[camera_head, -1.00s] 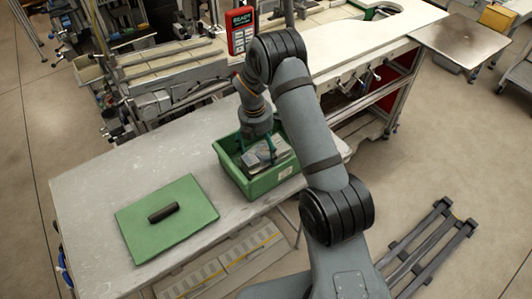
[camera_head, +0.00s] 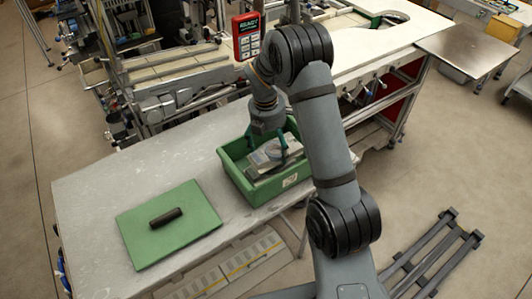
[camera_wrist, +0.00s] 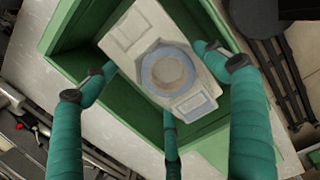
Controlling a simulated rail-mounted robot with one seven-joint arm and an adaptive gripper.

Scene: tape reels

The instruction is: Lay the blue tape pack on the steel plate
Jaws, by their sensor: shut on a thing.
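The tape pack (camera_wrist: 168,70) is a pale, flat block with a blue ring around a brownish centre and a small blue-edged label. In the wrist view it sits between the teal fingers of my gripper (camera_wrist: 155,62), which is shut on it. In the head view my gripper (camera_head: 267,158) points down into the green bin (camera_head: 272,197), with the pack (camera_head: 264,153) at its fingers. I cannot tell whether the pack is clear of what lies under it. A flat grey-brown metal surface (camera_head: 466,44), possibly the steel plate, is at the upper right.
A green board (camera_head: 165,240) with a black cylindrical piece (camera_head: 166,217) lies on the grey table (camera_head: 95,210), left of the bin. A red handheld panel (camera_head: 247,38) stands behind my arm. A dark rack (camera_head: 435,258) lies on the floor at right.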

